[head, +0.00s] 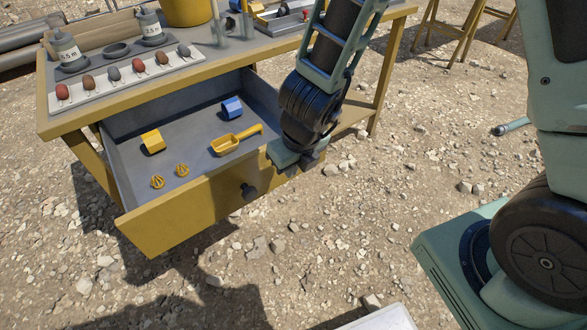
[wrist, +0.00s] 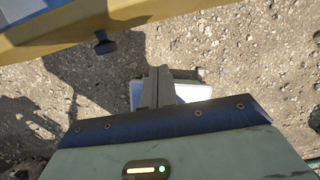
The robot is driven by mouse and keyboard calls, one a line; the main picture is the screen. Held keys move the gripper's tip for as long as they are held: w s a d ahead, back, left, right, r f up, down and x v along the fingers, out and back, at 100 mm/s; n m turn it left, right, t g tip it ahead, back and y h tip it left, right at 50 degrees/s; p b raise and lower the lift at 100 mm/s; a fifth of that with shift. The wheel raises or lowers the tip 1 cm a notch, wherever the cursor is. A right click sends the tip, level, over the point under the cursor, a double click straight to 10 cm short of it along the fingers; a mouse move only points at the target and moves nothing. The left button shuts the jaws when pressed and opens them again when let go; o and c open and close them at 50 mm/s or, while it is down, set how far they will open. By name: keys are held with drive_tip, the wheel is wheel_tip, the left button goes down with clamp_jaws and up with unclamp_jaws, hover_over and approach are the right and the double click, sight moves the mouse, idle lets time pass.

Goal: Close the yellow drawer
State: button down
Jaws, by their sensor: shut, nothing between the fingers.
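The yellow drawer (head: 195,212) stands pulled open from the wooden workbench, with a yellow front and a dark knob (head: 249,191). The drawer front (wrist: 150,12) and knob (wrist: 103,43) also cross the top of the wrist view. Inside lie a yellow cylinder (head: 153,141), a blue cylinder (head: 232,107), a yellow scoop (head: 236,140) and two small yellow slotted pieces (head: 169,177). My gripper (head: 310,165) is at the right end of the drawer front, right of the knob, and overlaps it in the head view. Its fingers (wrist: 158,75) are shut and empty; contact with the front cannot be told.
The workbench top (head: 120,112) carries a white strip with several coloured lumps, two labelled jars, a dark dish and a yellow bucket (head: 187,10). Stony ground lies open before the drawer. A light-coloured object (head: 384,320) is at the bottom edge.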

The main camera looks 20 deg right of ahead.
drive_tip(key=w+a+f, duration=0.1)
drive_tip(key=w+f, duration=0.4)
drive_tip(key=f, duration=0.1)
drive_tip(key=shift+w+a+f, duration=0.25)
drive_tip(key=shift+a, duration=0.1)
drive_tip(key=shift+w, duration=0.1)
